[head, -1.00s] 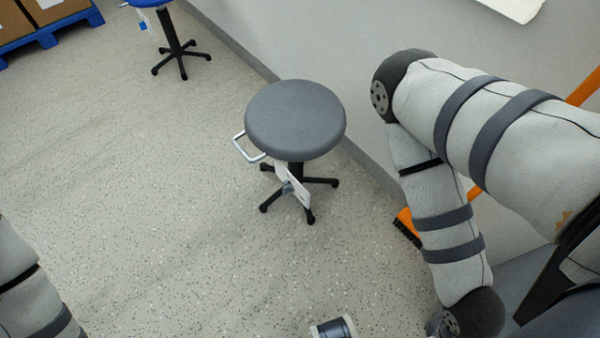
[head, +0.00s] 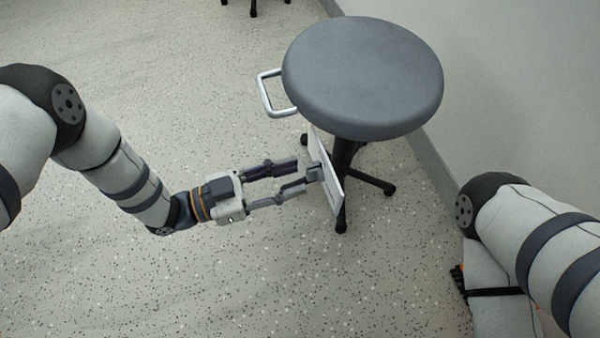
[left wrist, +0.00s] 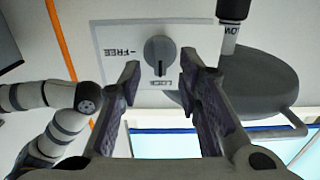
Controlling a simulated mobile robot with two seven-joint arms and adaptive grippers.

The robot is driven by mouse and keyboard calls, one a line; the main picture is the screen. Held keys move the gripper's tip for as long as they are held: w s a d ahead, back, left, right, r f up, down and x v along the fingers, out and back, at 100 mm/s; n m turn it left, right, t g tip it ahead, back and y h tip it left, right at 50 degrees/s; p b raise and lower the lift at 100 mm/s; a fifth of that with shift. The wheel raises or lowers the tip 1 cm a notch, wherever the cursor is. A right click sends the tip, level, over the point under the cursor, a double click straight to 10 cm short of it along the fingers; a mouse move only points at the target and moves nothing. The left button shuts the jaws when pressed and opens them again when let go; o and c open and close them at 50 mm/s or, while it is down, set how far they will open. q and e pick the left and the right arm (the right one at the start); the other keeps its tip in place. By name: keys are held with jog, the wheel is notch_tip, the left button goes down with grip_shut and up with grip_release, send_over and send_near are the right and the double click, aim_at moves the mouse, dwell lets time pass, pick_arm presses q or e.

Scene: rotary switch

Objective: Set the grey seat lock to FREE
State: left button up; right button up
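The grey stool seat (head: 362,75) stands right of centre in the head view. Below it hangs a white plate (head: 334,185) with a grey rotary knob (head: 315,172). In the left wrist view the plate (left wrist: 108,38) is marked FREE and LOCK, and the knob (left wrist: 159,56) has its ridge upright in the picture, in line with LOCK. My left gripper (head: 300,176) is open and empty, its fingers pointing at the knob, one on each side of it. The fingertips are close to the knob; I cannot tell whether they touch. My right gripper is out of view.
A metal handle (head: 268,95) sticks out left of the seat. The stool's black base (head: 372,180) is behind the plate. A grey wall (head: 500,80) stands to the right. Another stool's base (head: 253,8) shows at the top. The speckled floor at left is clear.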

aim_at(314, 171)
pick_arm(q)
jog(key=shift+x, duration=1.2)
grip_shut()
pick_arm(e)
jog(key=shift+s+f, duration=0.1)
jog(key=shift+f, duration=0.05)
